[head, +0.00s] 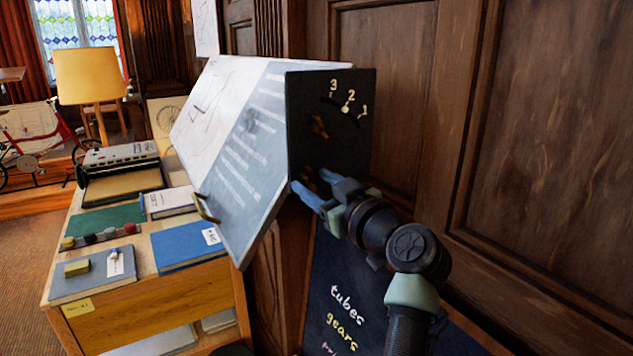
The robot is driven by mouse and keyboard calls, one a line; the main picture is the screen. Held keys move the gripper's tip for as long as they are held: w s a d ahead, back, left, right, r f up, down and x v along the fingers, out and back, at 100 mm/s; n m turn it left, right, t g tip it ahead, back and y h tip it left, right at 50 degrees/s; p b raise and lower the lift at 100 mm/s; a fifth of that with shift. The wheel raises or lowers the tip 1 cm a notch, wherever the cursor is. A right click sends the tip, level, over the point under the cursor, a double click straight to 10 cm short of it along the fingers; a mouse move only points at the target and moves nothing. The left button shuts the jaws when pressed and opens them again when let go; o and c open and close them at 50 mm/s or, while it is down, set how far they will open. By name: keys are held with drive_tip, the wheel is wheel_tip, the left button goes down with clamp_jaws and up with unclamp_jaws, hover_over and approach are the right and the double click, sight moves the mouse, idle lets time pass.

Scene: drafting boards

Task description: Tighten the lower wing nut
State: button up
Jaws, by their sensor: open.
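A dark side panel (345,145) closes the end of the tilted drafting board (235,150). A brass wing nut (318,127) sits on the panel below a scale marked 3, 2, 1. The lower wing nut (312,182) shows only as a small brownish patch at the panel's bottom, mostly hidden by my gripper. My gripper (308,184) is open, with its blue fingers reaching the panel's lower edge on either side of that patch. I cannot tell whether they touch it.
Wood wall panelling (560,130) stands close on the right. A wooden desk (165,312) at left carries books, a typewriter (120,157) and a lamp (88,75). A dark lettered board (325,270) leans below my gripper.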

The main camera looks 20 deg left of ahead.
clamp_jaws()
drive_tip(key=shift+m, duration=0.3)
drive_tip(key=m, duration=0.3)
drive_tip(key=shift+m, duration=0.4)
drive_tip(key=m, duration=0.5)
drive_tip(key=shift+r+p, duration=0.1)
drive_tip(key=shift+p, duration=0.2)
drive_tip(key=m+p, duration=0.3)
drive_tip(key=m, duration=0.3)
drive_tip(key=shift+m, duration=0.4)
drive_tip(key=m+p, duration=0.2)
drive_tip(key=m, duration=0.2)
drive_tip(key=shift+m, duration=0.3)
